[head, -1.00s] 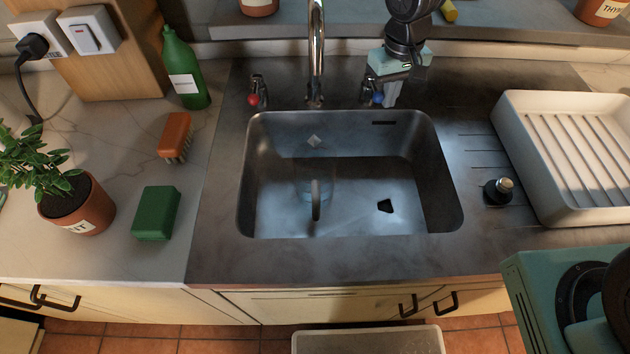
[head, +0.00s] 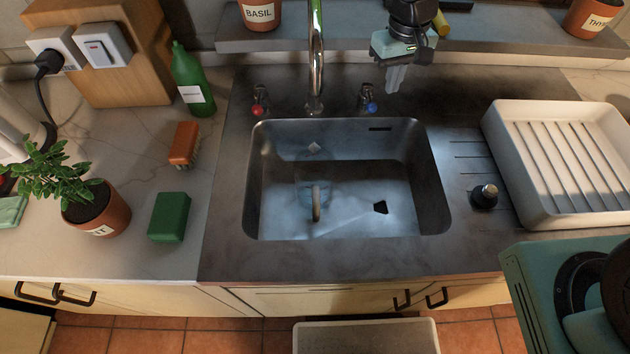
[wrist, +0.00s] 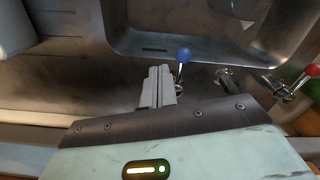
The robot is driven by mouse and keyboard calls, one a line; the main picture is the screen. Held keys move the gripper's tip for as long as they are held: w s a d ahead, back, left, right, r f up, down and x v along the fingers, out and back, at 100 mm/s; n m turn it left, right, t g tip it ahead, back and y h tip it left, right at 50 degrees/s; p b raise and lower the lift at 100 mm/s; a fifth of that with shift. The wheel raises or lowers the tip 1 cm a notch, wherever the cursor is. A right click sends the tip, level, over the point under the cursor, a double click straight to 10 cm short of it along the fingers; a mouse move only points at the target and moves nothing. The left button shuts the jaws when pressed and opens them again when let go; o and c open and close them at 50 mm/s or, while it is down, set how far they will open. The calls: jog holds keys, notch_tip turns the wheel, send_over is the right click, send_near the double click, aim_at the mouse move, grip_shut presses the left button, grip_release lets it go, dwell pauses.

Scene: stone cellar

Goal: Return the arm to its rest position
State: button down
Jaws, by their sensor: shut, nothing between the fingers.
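My gripper (head: 395,78) hangs from my arm at the back of the sink counter, right of the tap and beside the blue-topped tap handle (head: 367,98). Its pale fingers are shut together with nothing between them. In the wrist view the shut fingers (wrist: 158,87) point toward the sink. The blue knob (wrist: 184,55) shows just past their tips, and it looks apart from them in the head view.
The steel sink (head: 433,190) holds a clear, glass-like item (head: 316,203). A chrome spout (head: 316,60) rises left of my gripper. A white drying rack (head: 505,160) stands right. A red-topped handle (head: 259,100), green bottle (head: 192,80), brush (head: 184,142) and sponge (head: 169,217) are left.

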dwell(0.4)
jog(key=s+a+r+n, duration=0.1)
jog(key=s+r, duration=0.2)
jog(key=s, duration=0.6)
jog(key=s+a+r+n+b, duration=0.1)
jog(key=s+r, duration=0.2)
jog(key=s, duration=0.7)
jog(key=s+a+r+n, duration=0.1)
jog(key=s+r+n, duration=0.1)
jog(key=s, duration=0.7)
jog(key=shift+s+r+y+b, duration=0.3)
jog(key=shift+s+r, duration=0.05)
jog(key=shift+r, duration=0.5)
